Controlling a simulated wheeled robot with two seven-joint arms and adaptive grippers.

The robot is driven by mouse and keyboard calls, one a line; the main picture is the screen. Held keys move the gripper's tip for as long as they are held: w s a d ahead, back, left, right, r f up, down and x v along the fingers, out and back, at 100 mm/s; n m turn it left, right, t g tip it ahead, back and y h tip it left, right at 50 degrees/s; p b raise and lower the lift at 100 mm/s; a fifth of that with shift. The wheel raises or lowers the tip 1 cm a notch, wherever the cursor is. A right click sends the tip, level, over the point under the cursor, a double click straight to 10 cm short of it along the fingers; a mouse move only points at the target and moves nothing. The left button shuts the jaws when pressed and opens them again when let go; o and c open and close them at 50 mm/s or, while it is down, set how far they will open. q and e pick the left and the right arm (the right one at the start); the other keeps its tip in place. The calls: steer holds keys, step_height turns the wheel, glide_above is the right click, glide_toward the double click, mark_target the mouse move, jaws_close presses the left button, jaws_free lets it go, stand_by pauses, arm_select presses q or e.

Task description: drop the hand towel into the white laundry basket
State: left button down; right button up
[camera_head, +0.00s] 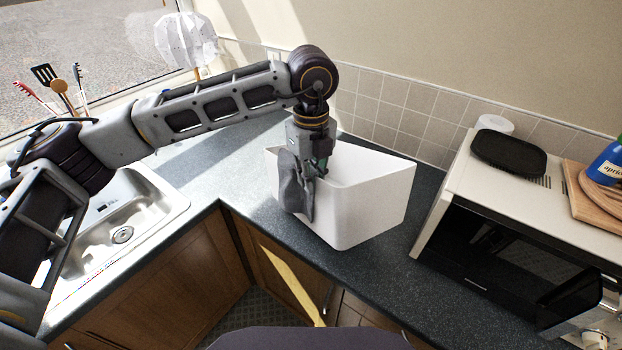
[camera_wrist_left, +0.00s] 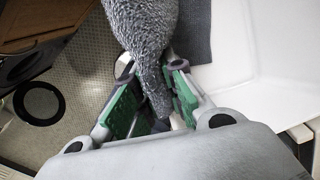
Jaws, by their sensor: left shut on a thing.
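The grey hand towel (camera_head: 293,186) hangs from my left gripper (camera_head: 318,170) in the head view. In the left wrist view the towel (camera_wrist_left: 140,30) is pinched between the green finger pads of my left gripper (camera_wrist_left: 158,98). The white laundry basket (camera_head: 365,208) stands on the dark counter. The gripper and towel are at its left wall, and the towel's lower part hangs in front of the outer side. The basket's white surface (camera_wrist_left: 260,60) also shows in the left wrist view. My right gripper is not in view.
A microwave (camera_head: 520,245) with a black tray (camera_head: 508,152) on top stands right of the basket. A steel sink (camera_head: 125,225) is at the left. A white lamp (camera_head: 187,42) and utensils (camera_head: 60,88) stand by the window. The counter (camera_head: 232,165) between sink and basket is clear.

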arm_select(q)
step_height(320, 180, up, 9)
steer(key=p, duration=0.2)
steer(key=shift+f+p, duration=0.1)
steer(key=shift+p, duration=0.3)
step_height(320, 180, up, 10)
steer(key=p, duration=0.2)
steer(key=shift+p, duration=0.3)
step_height(320, 180, up, 10)
stand_by(0.8)
steer(key=shift+d, duration=0.1)
stand_by(1.6)
